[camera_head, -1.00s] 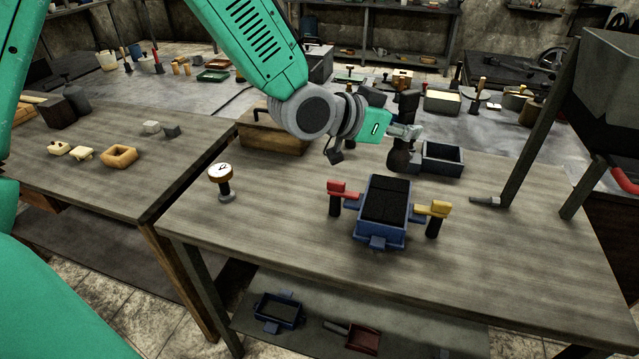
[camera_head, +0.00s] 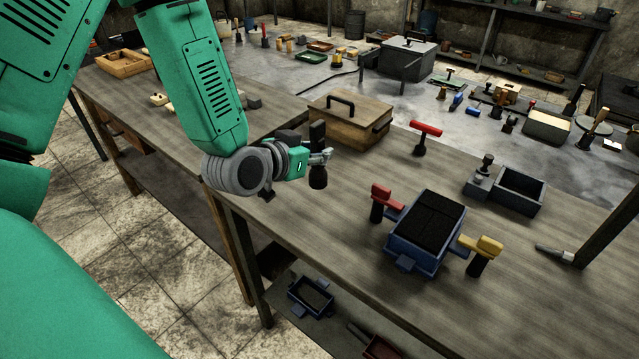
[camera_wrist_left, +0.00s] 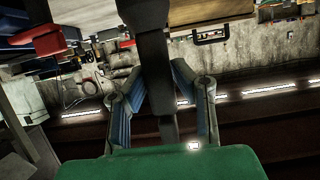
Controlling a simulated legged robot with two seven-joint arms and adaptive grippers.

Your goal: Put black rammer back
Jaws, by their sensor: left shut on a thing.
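The black rammer (camera_head: 318,178) is upright in my left gripper (camera_head: 324,157), with its dark head hanging down over the left part of the wooden workbench (camera_head: 345,215). In the left wrist view the gripper's two fingers (camera_wrist_left: 162,90) close on both sides of the dark rammer shaft (camera_wrist_left: 152,45). The gripper is left of the blue moulding flask (camera_head: 408,253) filled with black sand, and in front of the wooden box. My right gripper is not in view.
A wooden box with a black handle (camera_head: 350,122) stands behind the gripper. A red-handled tool (camera_head: 424,137) stands to its right. A dark open bin (camera_head: 519,190) is farther right. Red (camera_head: 384,193) and yellow (camera_head: 482,246) handled pieces flank the flask. The bench between box and flask is clear.

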